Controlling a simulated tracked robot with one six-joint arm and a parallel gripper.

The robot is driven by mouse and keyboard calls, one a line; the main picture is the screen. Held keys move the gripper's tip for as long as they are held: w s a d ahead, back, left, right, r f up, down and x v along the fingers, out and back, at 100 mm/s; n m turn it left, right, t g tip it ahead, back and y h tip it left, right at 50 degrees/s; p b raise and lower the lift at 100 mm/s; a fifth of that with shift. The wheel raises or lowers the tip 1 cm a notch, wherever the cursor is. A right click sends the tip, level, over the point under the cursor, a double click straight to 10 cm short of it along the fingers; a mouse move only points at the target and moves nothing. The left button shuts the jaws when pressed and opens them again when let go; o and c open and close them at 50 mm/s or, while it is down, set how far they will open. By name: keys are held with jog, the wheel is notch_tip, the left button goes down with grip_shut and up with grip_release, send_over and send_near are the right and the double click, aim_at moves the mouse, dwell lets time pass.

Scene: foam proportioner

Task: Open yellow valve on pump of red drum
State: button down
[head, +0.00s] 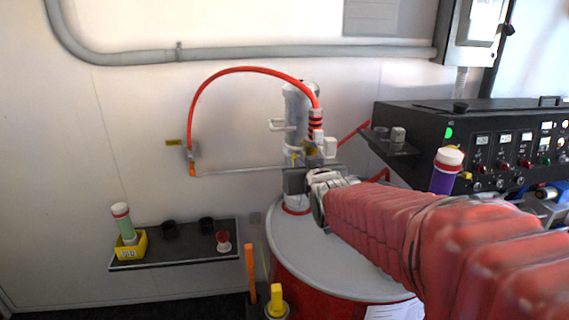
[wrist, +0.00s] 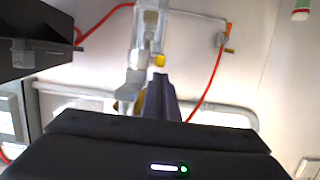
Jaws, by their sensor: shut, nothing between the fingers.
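The red drum (head: 285,285) with a grey lid (head: 350,262) stands at centre in the head view. The grey pump (head: 298,105) rises upright from it, with a red hose arching left. A small yellow part, seemingly the valve handle (head: 296,156), shows low on the pump. In the wrist view, the yellow part (wrist: 160,60) is just beyond my fingertips, beside the pump (wrist: 148,30). My gripper (wrist: 161,78) is shut and empty, its fingers pointing at the pump. In the head view my gripper partly covers the lower pump. I cannot tell whether it touches the valve.
A black control panel (head: 480,145) stands to the right. A dark shelf (head: 185,247) at left holds a green-bodied bottle (head: 124,222) in a yellow box. A purple bottle (head: 443,178) is beside my arm. The red hose (head: 245,69) arches over clear space left of the pump.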

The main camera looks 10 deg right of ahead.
jog(key=shift+x, duration=1)
jog(key=shift+f, duration=0.15)
